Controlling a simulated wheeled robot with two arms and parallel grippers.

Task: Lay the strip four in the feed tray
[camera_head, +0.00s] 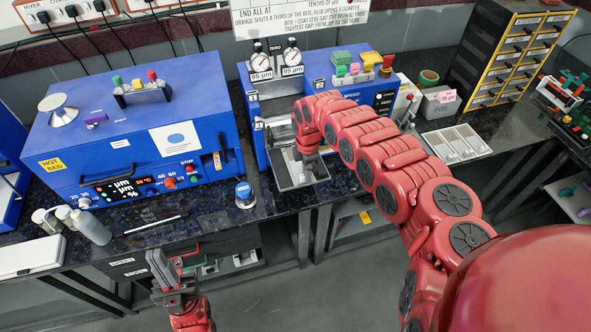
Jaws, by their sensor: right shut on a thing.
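My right arm reaches from the lower right to the blue machine in the middle. My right gripper (302,158) points down at the pale feed tray (318,174) on the machine's front. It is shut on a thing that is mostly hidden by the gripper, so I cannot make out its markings. A small pale piece shows in the tray just below the gripper. I cannot tell if it is held or lying there. My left gripper (163,268) is low at the lower left, in front of the bench and far from the tray. Its jaw gap is unclear.
A blue hot bed machine (135,135) stands left, with a blue-topped pot (244,194) before it. Grey bottles (90,226) stand at the bench's left. A compartmented white tray (455,145) and a drawer cabinet (512,52) are on the right.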

